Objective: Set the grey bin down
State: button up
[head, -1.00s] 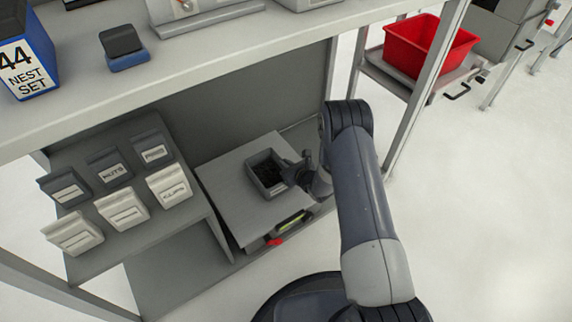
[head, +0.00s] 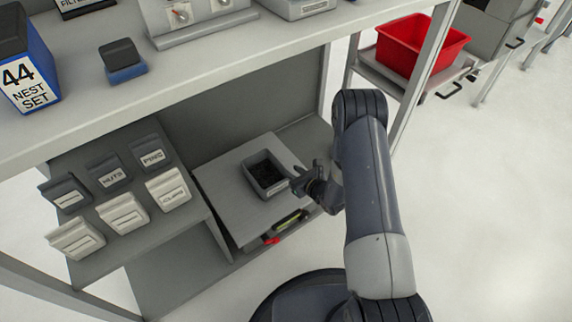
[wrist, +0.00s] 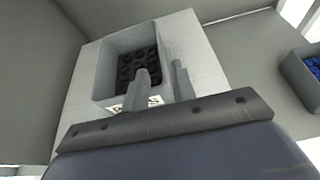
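The grey bin (head: 252,180), with dark pieces inside, sits upright on a light grey raised platform (head: 222,195) low in the bench. In the wrist view the bin (wrist: 103,72) shows a white label on its near wall, partly hidden by a finger. My gripper (head: 297,182) is just right of the bin in the head view, apart from it as far as I can tell. In the wrist view my gripper's fingers (wrist: 161,82) stand apart with nothing between them.
Several labelled grey and white bins (head: 112,175) stand on a sloped shelf at left. The bench top (head: 180,85) overhangs the platform. A blue-filled bin (wrist: 303,75) is at right in the wrist view. A red tote (head: 420,45) stands on a rack.

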aim_at(281, 164)
jog(key=v, duration=0.4)
jog(key=b+x, duration=0.2)
jog(key=x, duration=1)
jog(key=shift+a+b, duration=0.1)
jog(key=shift+b, duration=0.3)
jog(key=shift+r+p, duration=0.55)
jog(key=shift+r, duration=0.75)
